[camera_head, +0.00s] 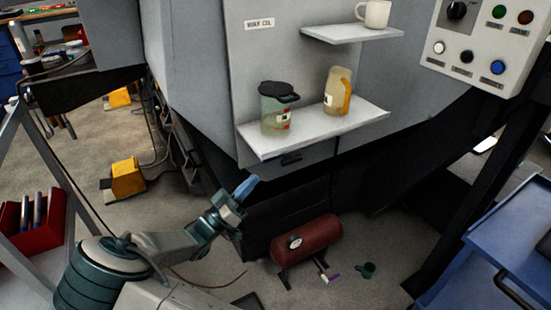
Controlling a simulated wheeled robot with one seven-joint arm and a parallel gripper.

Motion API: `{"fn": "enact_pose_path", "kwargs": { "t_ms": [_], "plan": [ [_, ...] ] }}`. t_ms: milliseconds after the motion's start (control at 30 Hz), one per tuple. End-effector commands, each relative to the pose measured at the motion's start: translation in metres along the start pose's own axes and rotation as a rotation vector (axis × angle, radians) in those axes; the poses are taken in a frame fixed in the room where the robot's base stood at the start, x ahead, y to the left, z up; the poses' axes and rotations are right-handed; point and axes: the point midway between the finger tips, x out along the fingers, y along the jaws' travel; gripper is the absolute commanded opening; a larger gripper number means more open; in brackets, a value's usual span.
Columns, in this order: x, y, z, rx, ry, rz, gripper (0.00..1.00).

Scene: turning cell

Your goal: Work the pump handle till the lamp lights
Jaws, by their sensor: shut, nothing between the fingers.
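My gripper (247,186) is shut and empty, its blue fingertips in front of the grey machine's dark lower part. A small black part (291,159), possibly a handle, sits on the machine just below the lower shelf, to the right of and above my gripper. A label (259,24) that seems to read "WAY OIL" is on the panel above. The control panel (468,50) at upper right carries a black knob, green and orange-red round caps, a white one and a blue one. I cannot tell which is the lamp or whether any is lit.
The lower shelf (262,150) bears a green-tinted jug (275,115) and a yellowish bottle (335,90). A mug (377,13) stands on the upper shelf (330,35). A red tank (307,240) with a gauge lies on the floor. A blue cart (480,255) stands at right.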

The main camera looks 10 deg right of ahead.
Motion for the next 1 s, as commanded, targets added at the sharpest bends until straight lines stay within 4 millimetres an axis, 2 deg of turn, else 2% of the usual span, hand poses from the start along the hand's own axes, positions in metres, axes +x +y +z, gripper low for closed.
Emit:
{"fn": "enact_pose_path", "kwargs": {
  "t_ms": [167,500,633,800,1000],
  "plan": [
    [0.010,0.000,0.001,-0.002,-0.002,0.002,0.00],
    [0.069,0.001,0.002,-0.002,-0.004,0.004,0.00],
    [0.087,0.000,0.001,-0.002,-0.003,0.002,0.00],
    [0.099,0.000,0.001,-0.002,-0.003,0.001,0.00],
    [0.100,0.000,0.001,-0.002,-0.002,0.000,0.00]
  ]
}}
